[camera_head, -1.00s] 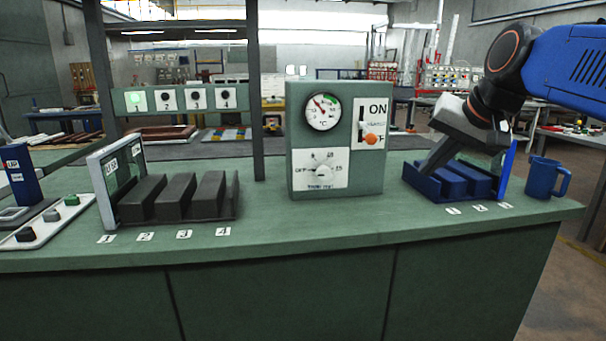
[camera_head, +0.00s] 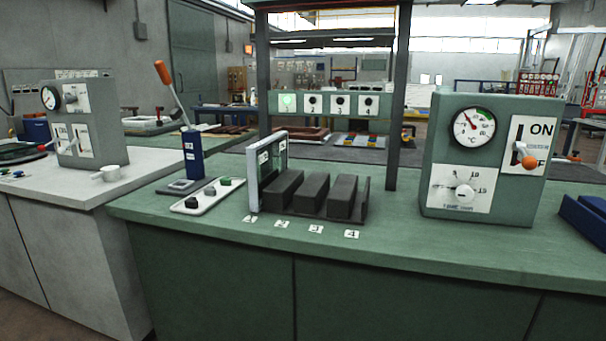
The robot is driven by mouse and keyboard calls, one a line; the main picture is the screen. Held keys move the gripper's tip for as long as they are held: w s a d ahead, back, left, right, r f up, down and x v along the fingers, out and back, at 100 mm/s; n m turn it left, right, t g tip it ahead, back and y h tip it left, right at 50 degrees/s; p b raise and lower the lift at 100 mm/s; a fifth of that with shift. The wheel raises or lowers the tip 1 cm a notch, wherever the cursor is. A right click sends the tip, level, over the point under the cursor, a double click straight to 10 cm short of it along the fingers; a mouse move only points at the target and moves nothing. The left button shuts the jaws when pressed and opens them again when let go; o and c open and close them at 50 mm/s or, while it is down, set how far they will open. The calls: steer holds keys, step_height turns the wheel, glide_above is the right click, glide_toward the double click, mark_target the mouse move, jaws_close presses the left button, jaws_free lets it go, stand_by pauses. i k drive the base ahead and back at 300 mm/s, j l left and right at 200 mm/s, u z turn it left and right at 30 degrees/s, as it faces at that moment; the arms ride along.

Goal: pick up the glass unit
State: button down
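The glass unit (camera_head: 253,182) is a pane in a light grey frame with small labels. It stands upright at the left end of a dark rack (camera_head: 338,198), behind the number 1 label (camera_head: 249,218). The rack's dark blocks stand to its right. My gripper and arm are out of view, so the gripper's state cannot be seen.
A blue holder (camera_head: 585,222) is cut off at the right edge. Left of the rack are a button panel (camera_head: 207,195) and a blue lever stand (camera_head: 193,155). Dark posts (camera_head: 399,100) rise behind.

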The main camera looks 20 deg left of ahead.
mark_target(266, 159)
steer(key=u, duration=1.2)
